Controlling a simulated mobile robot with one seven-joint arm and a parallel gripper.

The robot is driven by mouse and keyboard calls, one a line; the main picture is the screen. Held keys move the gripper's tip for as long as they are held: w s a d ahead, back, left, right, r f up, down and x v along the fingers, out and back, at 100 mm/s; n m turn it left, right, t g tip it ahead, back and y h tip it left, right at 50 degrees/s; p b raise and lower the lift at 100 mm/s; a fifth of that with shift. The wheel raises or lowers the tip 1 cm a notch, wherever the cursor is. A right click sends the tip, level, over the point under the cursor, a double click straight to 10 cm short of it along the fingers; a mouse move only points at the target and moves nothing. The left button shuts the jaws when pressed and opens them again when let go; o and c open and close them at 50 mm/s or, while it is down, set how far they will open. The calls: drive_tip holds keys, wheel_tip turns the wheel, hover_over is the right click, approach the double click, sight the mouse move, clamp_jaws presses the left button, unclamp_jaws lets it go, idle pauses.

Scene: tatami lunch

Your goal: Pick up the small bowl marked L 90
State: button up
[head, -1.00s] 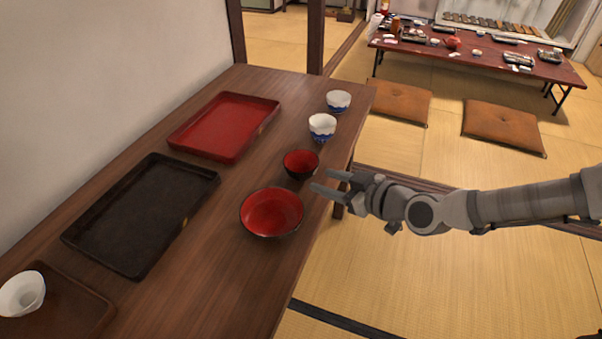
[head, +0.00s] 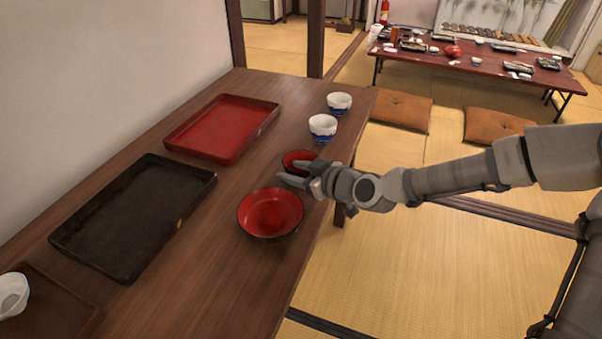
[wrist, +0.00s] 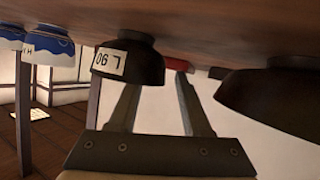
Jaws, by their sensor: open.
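The small bowl (head: 294,156), black outside and red inside, stands upright on the wooden table, partly hidden by my gripper. In the wrist view, which is upside down, the small bowl (wrist: 148,66) shows a pale label reading L 90. My gripper (head: 287,171) is open at the bowl. In the head view one finger overlaps its red inside and the other lies on the side toward the larger bowl. In the wrist view the bowl hides the tip of the left finger; the right finger shows beside the bowl. I cannot tell whether they touch.
A larger red and black bowl (head: 270,213) is close by, also in the wrist view (wrist: 285,100). Two blue and white cups (head: 323,128) (head: 339,103) stand behind. A red tray (head: 222,128) and a black tray (head: 135,215) lie to the left.

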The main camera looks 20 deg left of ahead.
drive_tip(key=shift+w+a+f, duration=0.25)
drive_tip(key=shift+w+a, duration=0.05)
drive_tip(key=shift+a, duration=0.2)
clamp_jaws()
drive_tip(key=shift+r, duration=0.15)
